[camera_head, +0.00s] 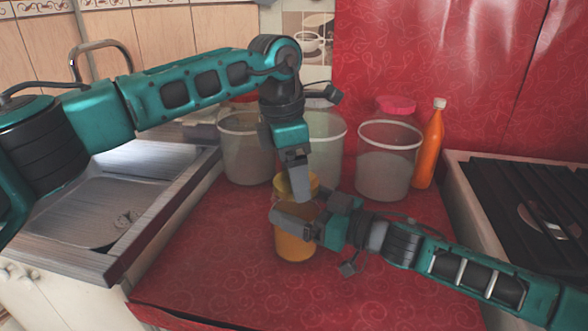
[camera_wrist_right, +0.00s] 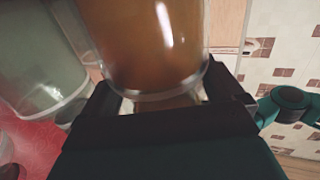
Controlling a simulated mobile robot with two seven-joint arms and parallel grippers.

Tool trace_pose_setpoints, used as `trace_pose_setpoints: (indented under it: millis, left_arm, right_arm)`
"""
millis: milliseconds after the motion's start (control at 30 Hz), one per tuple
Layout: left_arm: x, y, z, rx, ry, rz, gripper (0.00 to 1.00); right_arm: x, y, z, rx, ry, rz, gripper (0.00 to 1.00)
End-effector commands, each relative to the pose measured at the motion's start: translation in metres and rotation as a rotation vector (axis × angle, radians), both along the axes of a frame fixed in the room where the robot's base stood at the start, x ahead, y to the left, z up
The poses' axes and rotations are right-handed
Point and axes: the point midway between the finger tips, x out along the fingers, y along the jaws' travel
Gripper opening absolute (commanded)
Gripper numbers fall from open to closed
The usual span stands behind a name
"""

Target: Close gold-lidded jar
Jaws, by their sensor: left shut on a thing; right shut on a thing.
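The jar (camera_head: 295,247) is clear with orange-brown contents and stands upright on the red counter. My right gripper (camera_head: 297,218) is shut around its upper body from the right. The right wrist view shows the jar (camera_wrist_right: 150,45) large between the fingers (camera_wrist_right: 165,105). The gold lid (camera_head: 286,187) is at the top of the jar, in my left gripper (camera_head: 297,172), which comes down from above and is shut on it. The fingers hide part of the lid and the jar's rim, so I cannot tell whether the lid is seated.
Several clear containers stand behind: one at left (camera_head: 245,158), one in the middle (camera_head: 328,150), one at right (camera_head: 385,170). An orange bottle (camera_head: 430,150) is beside the right one. A sink (camera_head: 75,205) is at left, a stove (camera_head: 530,200) at right. The front counter (camera_head: 210,270) is clear.

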Motion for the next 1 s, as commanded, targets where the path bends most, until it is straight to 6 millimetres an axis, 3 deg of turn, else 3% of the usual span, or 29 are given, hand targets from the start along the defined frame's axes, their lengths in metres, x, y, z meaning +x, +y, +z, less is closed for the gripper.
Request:
trace_pose_setpoints:
  millis: [400,433,567,1000]
  left_arm:
    - [0.0,0.0004,-0.009,0.001,0.0,0.001,0.55]
    - [0.0001,0.0004,-0.0085,0.001,0.0,0.001,0.55]
    - [0.0004,0.0002,-0.0084,0.001,0.0,-0.046,0.55]
    - [0.0029,-0.0011,-0.0082,0.0,0.001,-0.733,0.55]
  right_arm:
    - [-0.0002,-0.0001,-0.0011,-0.001,0.002,0.0,0.4]
    - [-0.0002,-0.0001,-0.0011,-0.001,0.002,0.0,0.1]
    - [-0.0002,-0.0001,-0.0011,-0.001,0.002,0.0,0.1]
    - [-0.0002,-0.0002,-0.0012,-0.001,0.002,0.0,0.1]
